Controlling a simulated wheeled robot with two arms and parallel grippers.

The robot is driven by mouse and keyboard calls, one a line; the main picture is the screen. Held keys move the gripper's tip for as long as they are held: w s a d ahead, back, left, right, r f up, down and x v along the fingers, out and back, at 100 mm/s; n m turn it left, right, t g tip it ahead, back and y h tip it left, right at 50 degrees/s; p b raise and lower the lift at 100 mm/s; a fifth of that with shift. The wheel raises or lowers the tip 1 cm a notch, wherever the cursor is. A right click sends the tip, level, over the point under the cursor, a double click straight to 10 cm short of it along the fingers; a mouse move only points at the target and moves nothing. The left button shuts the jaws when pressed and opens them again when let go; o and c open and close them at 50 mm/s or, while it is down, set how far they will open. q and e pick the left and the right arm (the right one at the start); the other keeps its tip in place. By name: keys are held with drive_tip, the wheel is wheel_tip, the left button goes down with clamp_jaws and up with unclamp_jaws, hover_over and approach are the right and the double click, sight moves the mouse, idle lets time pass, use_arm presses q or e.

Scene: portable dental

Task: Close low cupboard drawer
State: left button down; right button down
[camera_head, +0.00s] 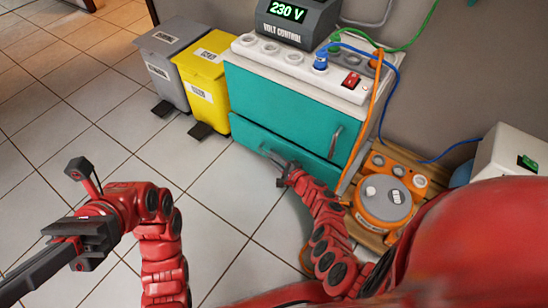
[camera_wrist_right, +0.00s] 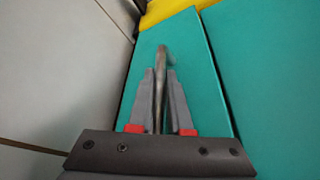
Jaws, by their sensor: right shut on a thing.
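The low cupboard (camera_head: 285,105) is teal with a white top. Its low drawer (camera_head: 246,136) is the lower teal front. The drawer front seems to stand a little proud of the door above, but I cannot tell how far. My right gripper (camera_head: 286,170) is at the drawer's metal handle (camera_head: 270,155). In the right wrist view the two grey fingers (camera_wrist_right: 163,100) are shut around the handle bar (camera_wrist_right: 163,58), in front of the teal front (camera_wrist_right: 195,65). My left gripper (camera_head: 45,258) is at the lower left, away from the cupboard; its fingertips are not clear.
A yellow bin (camera_head: 205,85) and a grey bin (camera_head: 168,60) stand left of the cupboard. An orange device (camera_head: 385,200) sits on a wooden pallet to the right. A power strip and voltage unit (camera_head: 300,20) are on top. The tiled floor (camera_head: 220,205) in front is free.

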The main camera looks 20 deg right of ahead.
idle(0.5)
